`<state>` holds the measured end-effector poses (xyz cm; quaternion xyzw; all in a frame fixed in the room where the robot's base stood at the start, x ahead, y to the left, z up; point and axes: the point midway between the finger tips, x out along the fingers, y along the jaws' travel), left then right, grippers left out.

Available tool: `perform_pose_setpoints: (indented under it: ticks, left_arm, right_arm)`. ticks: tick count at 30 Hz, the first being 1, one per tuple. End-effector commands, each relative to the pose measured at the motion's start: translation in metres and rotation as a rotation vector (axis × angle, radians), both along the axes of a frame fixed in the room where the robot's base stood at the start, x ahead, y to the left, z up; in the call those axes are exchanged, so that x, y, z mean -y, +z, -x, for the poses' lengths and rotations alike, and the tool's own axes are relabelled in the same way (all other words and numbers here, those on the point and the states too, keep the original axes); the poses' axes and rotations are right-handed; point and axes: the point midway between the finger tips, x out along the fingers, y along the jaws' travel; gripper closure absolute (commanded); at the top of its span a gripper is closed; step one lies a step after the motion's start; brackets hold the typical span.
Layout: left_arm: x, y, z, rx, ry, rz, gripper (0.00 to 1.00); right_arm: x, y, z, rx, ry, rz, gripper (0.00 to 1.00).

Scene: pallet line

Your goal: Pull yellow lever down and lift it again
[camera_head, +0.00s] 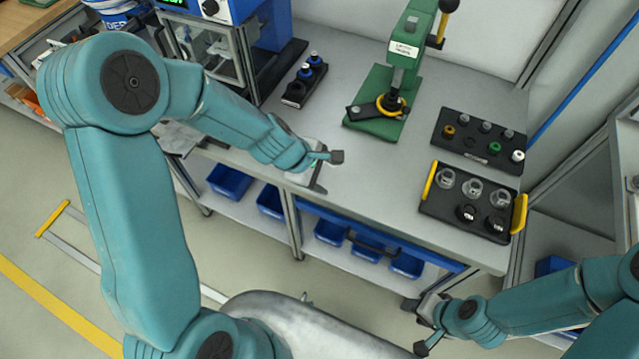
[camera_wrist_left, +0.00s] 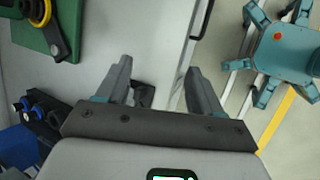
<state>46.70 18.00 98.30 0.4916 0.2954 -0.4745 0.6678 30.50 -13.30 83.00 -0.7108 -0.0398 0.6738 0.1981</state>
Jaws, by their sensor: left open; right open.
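The green press (camera_head: 405,55) stands at the back of the grey workbench. Its yellow lever (camera_head: 441,28) sticks up at its right side and ends in a black knob (camera_head: 449,5) at the top edge. My left gripper (camera_head: 330,172) is open and empty at the front of the bench, to the left and in front of the press, apart from the lever. In the left wrist view its two fingers (camera_wrist_left: 157,72) are spread. That view shows part of the green base (camera_wrist_left: 55,30) and a yellow ring, not the lever knob. My right gripper (camera_head: 418,325) is open in front of the bench.
A black tray with clear-topped parts and yellow handles (camera_head: 480,228) and a black rack with small parts (camera_head: 470,160) lie right of the press. A black block with blue-capped pieces (camera_head: 296,92) stands left. Bench surface between gripper and press is clear.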

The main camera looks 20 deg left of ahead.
Motion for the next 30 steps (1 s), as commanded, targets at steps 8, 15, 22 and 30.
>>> perform_pose_setpoints:
  ticks: [8,15,22,30]
  left_arm:
    - [0.002,-0.023,0.013,-0.008,-0.100,-0.062,0.33]
    - [0.002,-0.024,0.014,-0.007,-0.107,-0.067,0.33]
    - [0.001,-0.024,0.015,-0.008,-0.105,-0.066,0.33]
    - [-0.002,-0.024,0.011,0.039,-0.186,-0.121,0.33]
  right_arm:
    - [0.000,-0.002,0.000,0.000,0.000,0.000,0.57]
    - [0.000,-0.002,0.000,0.000,0.000,0.000,0.57]
    - [0.000,-0.002,0.000,0.000,0.000,0.000,0.57]
    - [0.000,-0.002,0.000,0.000,0.000,0.000,0.57]
